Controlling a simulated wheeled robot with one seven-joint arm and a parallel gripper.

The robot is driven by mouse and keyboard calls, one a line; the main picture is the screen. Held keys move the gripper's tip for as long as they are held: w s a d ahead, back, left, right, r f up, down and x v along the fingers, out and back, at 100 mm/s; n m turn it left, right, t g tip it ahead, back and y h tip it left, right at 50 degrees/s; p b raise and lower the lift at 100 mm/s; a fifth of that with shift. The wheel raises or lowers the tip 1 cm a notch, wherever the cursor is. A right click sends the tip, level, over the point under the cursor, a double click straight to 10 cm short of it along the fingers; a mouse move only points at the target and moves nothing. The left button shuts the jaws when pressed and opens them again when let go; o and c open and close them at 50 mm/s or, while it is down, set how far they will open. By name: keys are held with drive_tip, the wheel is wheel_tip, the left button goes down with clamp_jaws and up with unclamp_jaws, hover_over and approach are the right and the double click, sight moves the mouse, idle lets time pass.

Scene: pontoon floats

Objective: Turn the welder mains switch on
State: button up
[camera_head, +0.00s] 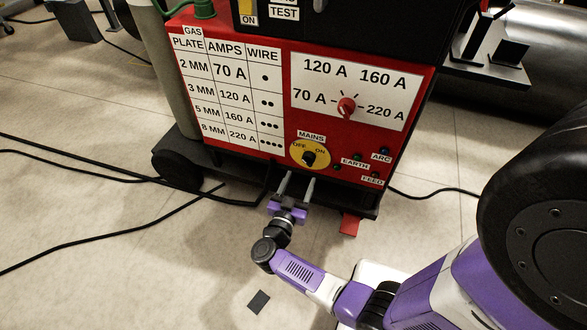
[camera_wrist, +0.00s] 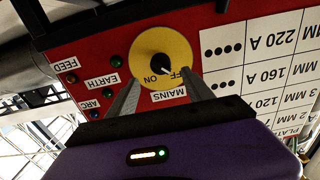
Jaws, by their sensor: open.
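The mains switch is a black knob (camera_head: 309,158) on a round yellow plate (camera_head: 296,158), low on the front of the red welder (camera_head: 440,75). The plate is marked OFF at upper left and ON at upper right. In the wrist view the knob (camera_wrist: 156,65) and plate (camera_wrist: 178,42) show upside down, and the knob's white mark appears to point toward OFF. My gripper (camera_head: 300,176) is open and empty, just below and in front of the switch. In the wrist view its fingers (camera_wrist: 163,80) reach toward the plate on both sides of the knob, apparently short of it.
Small indicator lamps labelled EARTH, ARC and FEED (camera_head: 372,179) are right of the switch. A red selector knob (camera_head: 346,106) sits on the amps dial above. Black cables (camera_head: 110,225) cross the floor at left. A grey cylinder (camera_head: 172,75) stands beside the welder.

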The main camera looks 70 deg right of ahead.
sight(307, 164)
drive_tip(key=shift+w+d+b, duration=0.2)
drive_tip(key=shift+d+b, duration=0.35)
drive_tip(key=shift+d, duration=1.4)
drive_tip(key=shift+w+d+b, duration=0.15)
drive_tip(key=shift+d+b, duration=0.4)
drive_tip(key=shift+d, duration=1.35)
clamp_jaws()
